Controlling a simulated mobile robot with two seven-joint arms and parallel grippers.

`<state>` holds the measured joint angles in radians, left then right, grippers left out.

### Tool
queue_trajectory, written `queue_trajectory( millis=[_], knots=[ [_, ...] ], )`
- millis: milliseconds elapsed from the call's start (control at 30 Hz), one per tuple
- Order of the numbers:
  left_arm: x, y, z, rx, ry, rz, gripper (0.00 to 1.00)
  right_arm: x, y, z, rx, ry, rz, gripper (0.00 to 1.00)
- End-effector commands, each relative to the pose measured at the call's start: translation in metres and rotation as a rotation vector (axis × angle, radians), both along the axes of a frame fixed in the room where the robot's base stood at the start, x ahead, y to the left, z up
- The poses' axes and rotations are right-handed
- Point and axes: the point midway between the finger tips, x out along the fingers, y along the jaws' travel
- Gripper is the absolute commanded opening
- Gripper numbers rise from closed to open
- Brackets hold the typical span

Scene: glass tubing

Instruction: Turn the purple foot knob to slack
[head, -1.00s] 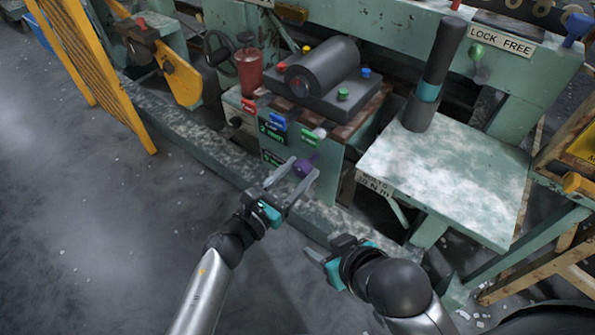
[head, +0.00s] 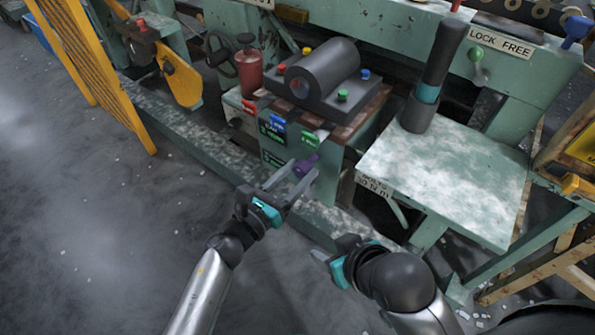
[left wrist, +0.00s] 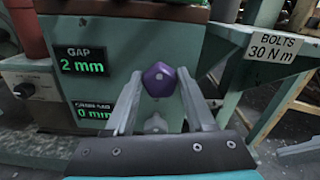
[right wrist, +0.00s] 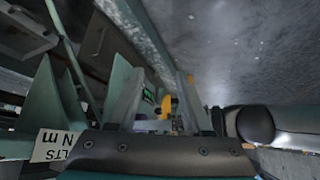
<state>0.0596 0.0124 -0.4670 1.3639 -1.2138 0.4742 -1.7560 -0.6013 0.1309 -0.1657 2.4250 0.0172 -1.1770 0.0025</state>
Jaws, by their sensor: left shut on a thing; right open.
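The purple foot knob (head: 308,163) is low on the front of the green machine block. In the left wrist view the knob (left wrist: 158,78) is a faceted purple piece with a pale dot, between the fingertips. My left gripper (head: 297,172) is shut on it. The exact finger contact is hard to see. A small pale metal piece (left wrist: 155,122) shows below the knob. My right gripper (head: 325,264) is open and empty, away from the knob to the lower right. In the right wrist view nothing is between its fingers (right wrist: 160,95).
A green table (head: 450,180) with a BOLTS 30 N m label stands to the right. A yellow guard (head: 95,65) is at left. Open floor lies at lower left.

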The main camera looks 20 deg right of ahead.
Motion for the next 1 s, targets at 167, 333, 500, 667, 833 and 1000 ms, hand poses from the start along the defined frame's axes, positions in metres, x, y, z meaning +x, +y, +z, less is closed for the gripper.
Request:
queue_trajectory(
  millis=[167, 333, 500, 667, 833, 1000],
  knots=[
    [0.0, 0.0, 0.0, -0.094, 0.125, -0.002, 0.0, -0.007, -0.007, 0.004, -0.022, 0.052, -0.011, 0.5],
    [0.0, 0.001, -0.001, -0.194, 0.255, -0.001, 0.0, -0.016, -0.015, 0.006, -0.046, 0.115, -0.025, 0.5],
    [0.001, 0.001, -0.001, -0.294, 0.383, -0.001, 0.0, -0.026, -0.024, 0.01, -0.071, 0.181, -0.041, 0.5],
    [0.002, 0.002, -0.001, -0.388, 0.502, -0.001, 0.0, -0.028, -0.025, 0.003, -0.077, 0.211, -0.044, 0.5],
    [0.002, 0.002, -0.002, -0.487, 0.631, 0.0, 0.0, -0.027, -0.025, -0.008, -0.079, 0.225, -0.043, 0.5],
    [0.002, 0.003, -0.002, -0.587, 0.757, 0.001, 0.0, -0.026, -0.025, -0.018, -0.081, 0.239, -0.042, 0.5]
  ],
)
